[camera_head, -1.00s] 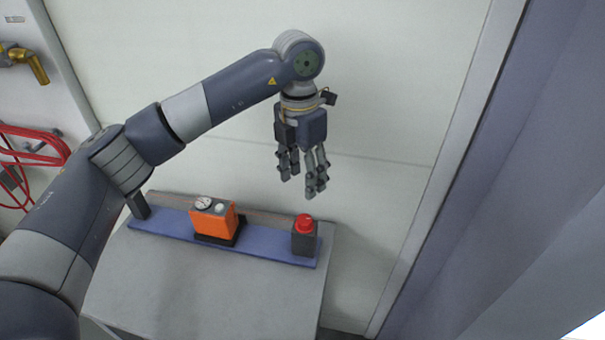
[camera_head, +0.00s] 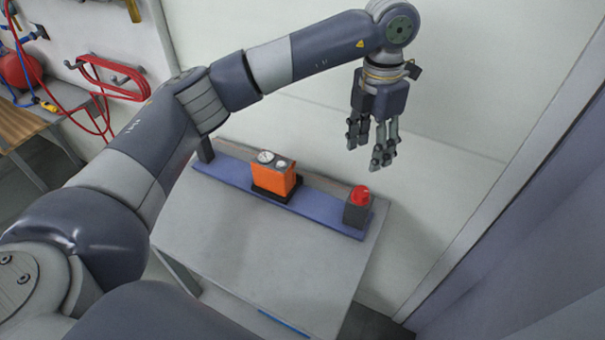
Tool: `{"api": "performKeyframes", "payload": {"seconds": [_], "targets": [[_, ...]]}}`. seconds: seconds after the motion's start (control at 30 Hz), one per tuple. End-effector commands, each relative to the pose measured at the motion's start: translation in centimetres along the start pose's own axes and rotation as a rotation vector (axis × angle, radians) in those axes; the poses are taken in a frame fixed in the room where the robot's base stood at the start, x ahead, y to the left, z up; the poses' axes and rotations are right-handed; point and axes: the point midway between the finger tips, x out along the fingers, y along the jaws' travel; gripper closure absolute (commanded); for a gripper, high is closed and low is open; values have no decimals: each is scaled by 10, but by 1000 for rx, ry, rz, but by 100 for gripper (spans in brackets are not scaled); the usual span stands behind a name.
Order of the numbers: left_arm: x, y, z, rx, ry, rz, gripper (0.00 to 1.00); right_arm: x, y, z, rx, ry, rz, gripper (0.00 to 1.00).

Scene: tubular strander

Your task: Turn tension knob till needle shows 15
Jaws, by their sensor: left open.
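An orange box (camera_head: 273,183) stands on a black base on the blue rail. A round white dial (camera_head: 265,157) is on its top; the needle and its reading are too small to make out. A small pale round part (camera_head: 281,164), which looks like the tension knob, sits beside the dial. My left gripper (camera_head: 365,156) hangs with its fingers pointing down, open and empty. It is to the right of the orange box and appears above the red button, touching nothing. My right gripper is not in view.
A red button (camera_head: 361,194) on a dark grey box (camera_head: 356,214) stands at the rail's right end. The blue rail (camera_head: 325,217) runs along the back of the grey table (camera_head: 250,240). A dark post (camera_head: 205,150) is at its left end. A pale wall stands behind.

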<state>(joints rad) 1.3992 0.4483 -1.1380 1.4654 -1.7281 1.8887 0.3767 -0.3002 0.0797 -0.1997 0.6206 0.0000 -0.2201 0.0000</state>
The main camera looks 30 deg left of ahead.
Motion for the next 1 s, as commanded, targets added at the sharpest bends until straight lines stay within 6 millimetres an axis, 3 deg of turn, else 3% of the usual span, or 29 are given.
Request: {"api": "performKeyframes", "payload": {"seconds": [0.13,0.3,0.47,1.0], "targets": [[-3,-1,-1,-82,0,-2,50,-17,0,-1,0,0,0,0],[2,-2,-3,-304,-10,-3,50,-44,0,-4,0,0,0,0],[15,-1,-3,-395,-15,-1,50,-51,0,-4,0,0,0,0],[104,-1,-1,-393,-15,-1,50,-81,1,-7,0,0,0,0]]}}
